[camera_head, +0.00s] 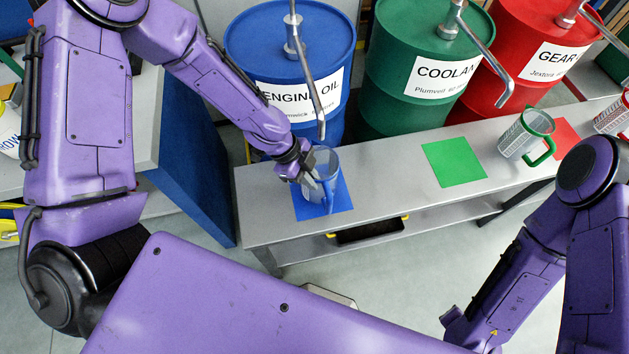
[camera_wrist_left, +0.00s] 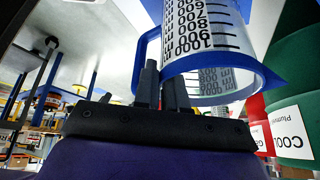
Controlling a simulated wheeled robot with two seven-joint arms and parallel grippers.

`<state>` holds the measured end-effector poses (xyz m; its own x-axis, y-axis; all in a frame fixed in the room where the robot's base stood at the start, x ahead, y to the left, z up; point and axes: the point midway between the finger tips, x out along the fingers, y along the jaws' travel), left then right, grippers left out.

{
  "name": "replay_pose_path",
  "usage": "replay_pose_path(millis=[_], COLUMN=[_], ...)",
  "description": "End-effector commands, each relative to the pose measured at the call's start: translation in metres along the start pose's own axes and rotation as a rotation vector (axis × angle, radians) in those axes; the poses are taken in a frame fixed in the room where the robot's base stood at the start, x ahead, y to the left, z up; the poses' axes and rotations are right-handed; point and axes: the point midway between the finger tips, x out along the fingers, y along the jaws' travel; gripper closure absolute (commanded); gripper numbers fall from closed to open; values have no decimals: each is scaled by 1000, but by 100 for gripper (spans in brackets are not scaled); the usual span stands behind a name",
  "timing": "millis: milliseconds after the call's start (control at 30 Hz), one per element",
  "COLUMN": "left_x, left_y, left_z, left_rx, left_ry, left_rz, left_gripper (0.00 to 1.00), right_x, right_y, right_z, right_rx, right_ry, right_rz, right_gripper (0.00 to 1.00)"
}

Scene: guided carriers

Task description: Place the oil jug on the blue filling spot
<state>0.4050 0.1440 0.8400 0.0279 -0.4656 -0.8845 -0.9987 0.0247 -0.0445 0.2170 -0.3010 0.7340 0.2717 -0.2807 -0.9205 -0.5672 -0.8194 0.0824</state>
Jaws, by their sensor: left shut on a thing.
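The oil jug (camera_head: 325,164) is a clear measuring jug with a blue rim, over the blue filling spot (camera_head: 343,196) on the bench. It looks upright. I cannot tell whether its base touches the spot. In the left wrist view the fingers (camera_wrist_left: 163,92) meet at the blue handle, close to the jug's scale-marked wall (camera_wrist_left: 205,30). The inside of the grip is partly hidden. My right arm shows at the right, but its gripper is out of view.
A blue engine oil drum (camera_head: 262,75) stands behind the spot, its spout (camera_head: 318,105) hanging just above the jug. A green drum (camera_head: 400,95) and a red drum (camera_head: 520,30) follow rightward. A green spot (camera_head: 454,162) is bare. A green-handled jug (camera_head: 521,135) stands right of it.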

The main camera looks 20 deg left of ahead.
Motion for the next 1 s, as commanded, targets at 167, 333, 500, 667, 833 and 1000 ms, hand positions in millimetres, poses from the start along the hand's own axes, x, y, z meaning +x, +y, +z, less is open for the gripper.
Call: replay_pose_path(millis=[167, 333, 500, 667, 833, 1000], left_x=[8, 8, 12, 12, 11, -8], left_y=[0, 0, 1, 1, 1, -1], left_z=[5, 5, 7, 7, 7, 5], left_rx=[0, -1, -3, -3, -3, -1], left_ry=[0, -1, -1, -1, -1, -1], left_rz=[-3, -3, -3, -3, -3, -9], left_gripper=[100, 100, 83, 63, 63, 63], right_x=[8, 8, 12, 11, 10, 7], right_y=[-1, -1, -1, -1, -1, -1], right_z=[3, 3, 4, 4, 4, 2], right_rx=[0, 0, 0, 0, 0, 0], right_ry=[1, 1, 1, 1, 1, 1], right_rz=[0, 0, 0, 0, 0, -1], right_gripper=[57, 57, 57, 57, 57, 57])
